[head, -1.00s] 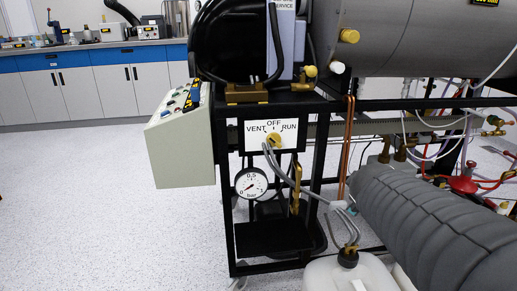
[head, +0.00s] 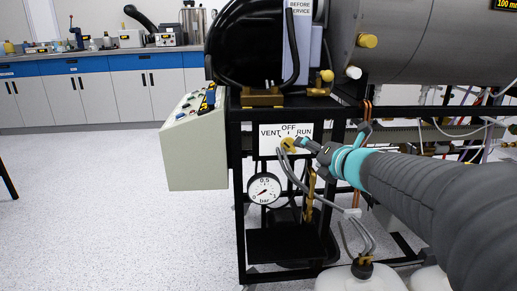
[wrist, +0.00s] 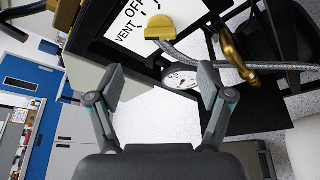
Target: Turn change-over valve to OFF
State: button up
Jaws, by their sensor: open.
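The change-over valve is a yellow knob (head: 287,144) on a white plate (head: 268,151) marked VENT, OFF and RUN. Its pointing direction is hard to tell. In the wrist view the knob (wrist: 160,27) is at top centre, beyond the fingertips, with the plate (wrist: 122,38) to its left. My gripper (head: 334,137) is just right of the valve in the head view, partly over the plate's right side. In the wrist view my gripper (wrist: 162,82) is open and empty, with its fingers wide apart and not on the knob.
Grey hoses (head: 292,172) run down from the valve. A round pressure gauge (head: 264,189) hangs below the plate. The black frame (head: 240,205) surrounds them, with a sloped control box (head: 196,150) on its left. White containers (head: 355,280) stand on the floor at the front.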

aim_at(291, 148)
jog(key=b+x, duration=0.1)
jog(key=x, duration=0.9)
jog(key=shift+w+a+b, duration=0.15)
jog(key=shift+w+b, duration=0.15)
jog(key=shift+w, duration=0.1)
jog(key=shift+f, duration=0.1)
jog(key=c, duration=1.2)
jog(key=shift+o, duration=0.2)
jog(key=shift+m, duration=0.3)
jog(key=m+y+b, duration=0.1)
jog(key=m+t+b, duration=0.1)
jog(key=shift+f+m+y, duration=0.25)
jog(key=shift+m+y, duration=0.05)
jog(key=shift+y, duration=0.1)
jog(key=shift+m+t+y+b, duration=0.6)
jog(key=shift+m+b, duration=0.85)
jog(key=shift+m, duration=0.45)
jog(key=shift+r, duration=0.1)
